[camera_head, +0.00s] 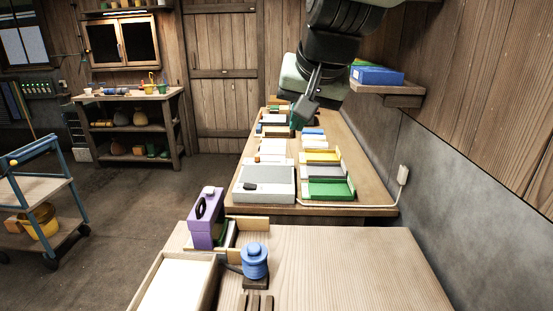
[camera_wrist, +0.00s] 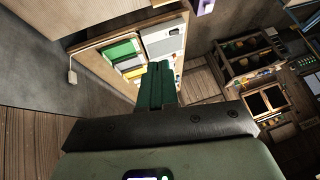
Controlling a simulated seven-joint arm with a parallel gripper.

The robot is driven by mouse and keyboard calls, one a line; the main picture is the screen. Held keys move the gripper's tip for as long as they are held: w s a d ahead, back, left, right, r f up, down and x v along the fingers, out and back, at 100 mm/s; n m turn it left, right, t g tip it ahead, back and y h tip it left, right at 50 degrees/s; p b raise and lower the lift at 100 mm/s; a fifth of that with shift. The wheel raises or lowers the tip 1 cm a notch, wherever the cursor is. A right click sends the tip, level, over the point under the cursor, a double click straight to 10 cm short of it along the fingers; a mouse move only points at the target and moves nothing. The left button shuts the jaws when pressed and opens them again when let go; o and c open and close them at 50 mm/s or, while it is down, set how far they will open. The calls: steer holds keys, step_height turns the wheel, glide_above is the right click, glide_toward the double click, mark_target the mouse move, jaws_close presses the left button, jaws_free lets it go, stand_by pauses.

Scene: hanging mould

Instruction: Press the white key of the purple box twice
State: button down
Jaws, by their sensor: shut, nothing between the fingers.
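The purple box (camera_head: 205,222) stands upright at the back left of the near table, with a dark oval opening in its face. A small part of a purple thing, probably the same box, shows at the top edge of the wrist view (camera_wrist: 205,7). I cannot clearly make out a white key on it. My gripper (camera_head: 298,120) hangs over the far table, well beyond and to the right of the purple box, touching nothing that I can see. Its green fingers are shut and empty in the wrist view (camera_wrist: 156,83).
A blue spool-like object (camera_head: 254,261) stands close right of the purple box. A pale tray (camera_head: 212,265) lies in front. The near table's right side (camera_head: 350,265) is clear. The far table holds a grey box (camera_head: 265,185) and several coloured trays. A wall shelf (camera_head: 388,90) is right of my arm.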

steer(key=w+a+f+y, duration=0.1)
steer(key=w+a+f, duration=0.2)
steer(key=w+a, duration=0.65)
steer(key=m+y, duration=0.2)
glide_above(211, 190)
step_height(211, 190, down, 16)
steer(key=shift+t, duration=0.4)
steer(key=shift+f, duration=4.45)
steer(key=shift+f, duration=0.1)
steer(key=shift+f, duration=0.3)
